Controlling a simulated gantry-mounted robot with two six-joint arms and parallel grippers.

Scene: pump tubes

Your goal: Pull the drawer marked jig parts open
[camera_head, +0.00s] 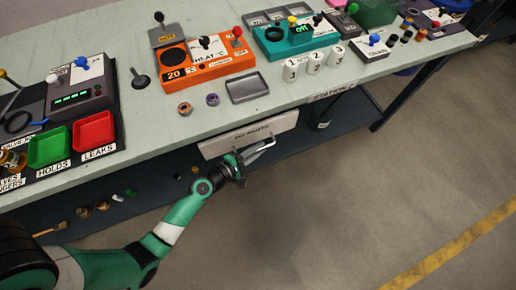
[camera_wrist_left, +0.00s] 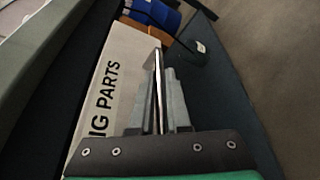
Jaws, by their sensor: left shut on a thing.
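The drawer front (camera_head: 222,145) is a pale panel under the front edge of the bench. Its label reads "JIG PARTS" in the head view; in the left wrist view the panel (camera_wrist_left: 118,55) shows only part of the lettering. A metal bar handle (camera_head: 262,149) is on the panel. My left gripper (camera_head: 242,160) is at this handle, shut on it. In the left wrist view, the thin bar (camera_wrist_left: 158,80) runs between my two fingers (camera_wrist_left: 160,105). The drawer's inside is hidden, and I cannot tell how far the front stands out. My right gripper is not in view.
The bench (camera_head: 135,165) above holds an orange heater (camera_head: 200,70), a grey tray (camera_head: 247,88), white cups (camera_head: 313,63) and green and red bins (camera_head: 92,131). A dark lower shelf (camera_head: 140,205) lies below with small parts. The floor (camera_head: 370,180) in front is clear.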

